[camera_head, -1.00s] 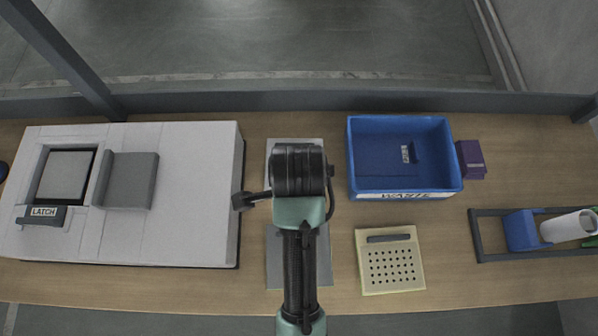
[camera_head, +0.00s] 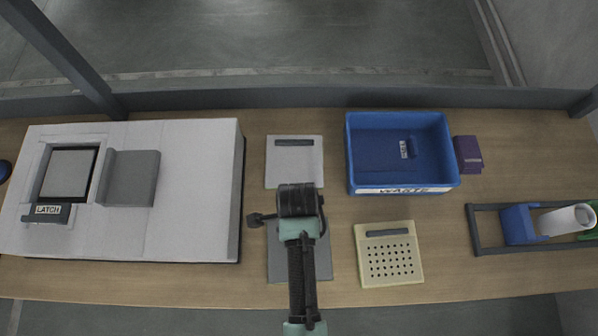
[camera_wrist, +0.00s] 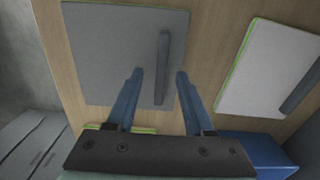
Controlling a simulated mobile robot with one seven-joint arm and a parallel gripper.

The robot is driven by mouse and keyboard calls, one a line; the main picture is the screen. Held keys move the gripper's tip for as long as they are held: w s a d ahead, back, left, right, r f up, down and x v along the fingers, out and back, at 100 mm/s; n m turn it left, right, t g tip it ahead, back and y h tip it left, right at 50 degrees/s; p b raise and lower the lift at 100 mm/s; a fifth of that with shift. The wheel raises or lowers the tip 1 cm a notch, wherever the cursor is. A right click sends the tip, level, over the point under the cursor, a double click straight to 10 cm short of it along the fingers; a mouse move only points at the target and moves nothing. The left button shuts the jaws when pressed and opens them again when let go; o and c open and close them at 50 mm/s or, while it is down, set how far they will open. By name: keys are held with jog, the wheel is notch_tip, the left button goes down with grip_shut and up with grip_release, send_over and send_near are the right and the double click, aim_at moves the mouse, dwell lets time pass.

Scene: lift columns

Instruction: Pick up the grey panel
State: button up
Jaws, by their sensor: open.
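The grey panel (camera_head: 283,264) lies flat on the wooden bench in the head view, near the front edge, partly covered by my arm. In the wrist view the grey panel (camera_wrist: 110,55) fills the upper left, with a raised dark grey bar handle (camera_wrist: 162,65) near its right side. My gripper (camera_wrist: 159,72) is open and empty above the panel. Its two blue fingers appear on either side of the handle in the picture; the height gap is hard to judge. In the head view my wrist hides the fingers and handle.
A white panel (camera_head: 308,172) lies just behind the grey one. A cream perforated panel (camera_head: 405,279) lies to the right. A blue waste bin (camera_head: 400,190) stands behind that. A large white housing with a latch (camera_head: 190,190) stands left. A dark rack (camera_head: 478,232) stands far right.

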jog(key=shift+f, duration=0.45)
grip_shut()
jog(key=shift+r, duration=0.2)
